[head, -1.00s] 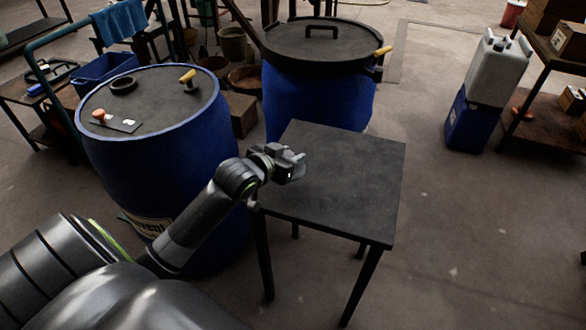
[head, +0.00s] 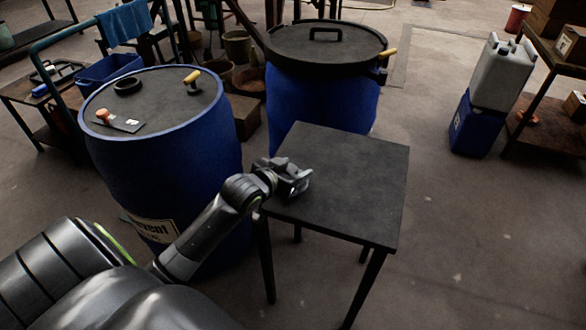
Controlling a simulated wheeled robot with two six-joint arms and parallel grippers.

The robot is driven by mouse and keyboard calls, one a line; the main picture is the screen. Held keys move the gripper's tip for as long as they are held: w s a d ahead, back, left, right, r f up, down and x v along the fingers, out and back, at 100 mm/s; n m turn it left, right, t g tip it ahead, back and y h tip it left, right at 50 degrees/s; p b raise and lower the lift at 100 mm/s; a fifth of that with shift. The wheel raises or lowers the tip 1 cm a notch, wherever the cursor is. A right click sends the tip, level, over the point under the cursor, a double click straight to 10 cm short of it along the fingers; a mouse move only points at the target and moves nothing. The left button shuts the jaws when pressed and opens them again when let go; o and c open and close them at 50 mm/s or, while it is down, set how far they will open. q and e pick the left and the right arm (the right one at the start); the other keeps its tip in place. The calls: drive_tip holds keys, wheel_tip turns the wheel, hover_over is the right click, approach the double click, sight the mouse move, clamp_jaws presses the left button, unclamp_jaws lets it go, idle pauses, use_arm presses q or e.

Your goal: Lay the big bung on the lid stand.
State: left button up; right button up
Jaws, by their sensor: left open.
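The lid stand (head: 345,195) looks to be the black square table in the middle of the head view; its top is bare. A black round ring-like piece (head: 127,85) sits on top of the left blue drum (head: 165,145); I cannot tell whether it is the big bung or an opening. My left gripper (head: 304,178) is open and empty, over the left part of the table top; its height above it is unclear. My right gripper is out of view.
On the left drum are a yellow-handled fitting (head: 191,78) and an orange knob (head: 103,115) by a dark plate (head: 125,125). A second blue vat with a black handled lid (head: 325,52) stands behind the table.

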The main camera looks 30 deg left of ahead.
use_arm(q)
drive_tip(key=shift+r, duration=0.2)
drive_tip(key=shift+s+r, duration=0.15)
drive_tip(key=shift+s, duration=0.2)
drive_tip(key=p+v, duration=0.2)
drive_tip(key=v, duration=0.9)
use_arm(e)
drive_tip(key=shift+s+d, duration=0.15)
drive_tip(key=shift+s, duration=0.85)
use_arm(q)
drive_tip(key=shift+s, duration=0.1)
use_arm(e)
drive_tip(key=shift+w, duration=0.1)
